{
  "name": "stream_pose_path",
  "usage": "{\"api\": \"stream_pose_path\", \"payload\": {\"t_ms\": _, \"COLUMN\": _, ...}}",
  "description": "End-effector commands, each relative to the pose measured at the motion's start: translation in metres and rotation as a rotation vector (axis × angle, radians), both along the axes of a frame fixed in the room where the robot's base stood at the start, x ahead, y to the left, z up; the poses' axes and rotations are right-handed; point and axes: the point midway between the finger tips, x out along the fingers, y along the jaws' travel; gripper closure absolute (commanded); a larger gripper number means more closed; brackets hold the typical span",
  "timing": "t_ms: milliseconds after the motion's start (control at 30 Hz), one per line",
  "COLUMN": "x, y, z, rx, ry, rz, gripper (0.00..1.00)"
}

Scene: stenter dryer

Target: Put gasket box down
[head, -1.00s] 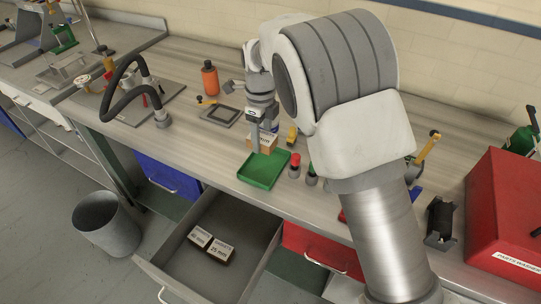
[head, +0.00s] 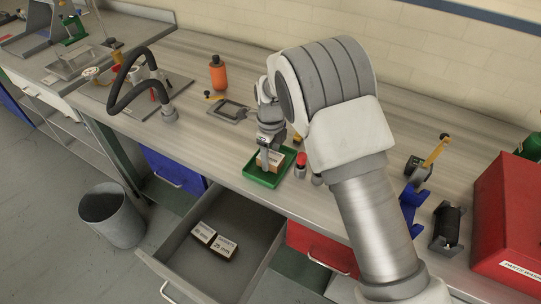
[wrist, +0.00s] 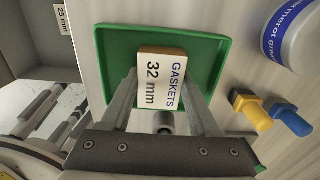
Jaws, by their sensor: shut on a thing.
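The gasket box (wrist: 162,82), a small tan box with a white label reading "GASKETS 32 mm", is between the two fingers of my gripper (wrist: 161,88). My gripper is shut on it. In the head view the box (head: 271,161) is over the green tray (head: 260,178) on the bench, within its outline. The tray also fills the middle of the wrist view (wrist: 115,42). I cannot tell whether the box touches the tray floor. My gripper (head: 270,154) points down, and its fingers partly hide the box.
A red-topped item (head: 301,160) stands close right of the tray. Yellow (wrist: 252,108) and blue (wrist: 288,115) items lie right in the wrist view, below a jar (wrist: 292,35). An orange bottle (head: 218,75) stands behind.

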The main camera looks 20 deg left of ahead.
Motion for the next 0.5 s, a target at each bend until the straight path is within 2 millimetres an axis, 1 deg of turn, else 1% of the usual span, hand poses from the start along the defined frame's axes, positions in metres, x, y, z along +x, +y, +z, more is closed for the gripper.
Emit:
{"api": "stream_pose_path", "payload": {"t_ms": 200, "x": 0.0003, "y": 0.0004, "z": 0.0004, "rx": 0.002, "ry": -0.001, "rz": 0.000, "gripper": 0.94}}
{"api": "stream_pose_path", "payload": {"t_ms": 333, "x": 0.0003, "y": 0.0004, "z": -0.0040, "rx": 0.001, "ry": -0.001, "rz": 0.000, "gripper": 0.94}}
{"api": "stream_pose_path", "payload": {"t_ms": 367, "x": 0.0004, "y": 0.0004, "z": -0.0026, "rx": 0.001, "ry": -0.001, "rz": 0.000, "gripper": 0.33}}
{"api": "stream_pose_path", "payload": {"t_ms": 400, "x": 0.0003, "y": 0.0004, "z": -0.0024, "rx": 0.001, "ry": -0.001, "rz": 0.000, "gripper": 0.26}}
{"api": "stream_pose_path", "payload": {"t_ms": 500, "x": 0.0003, "y": 0.0003, "z": -0.0024, "rx": 0.001, "ry": -0.001, "rz": 0.000, "gripper": 0.09}}
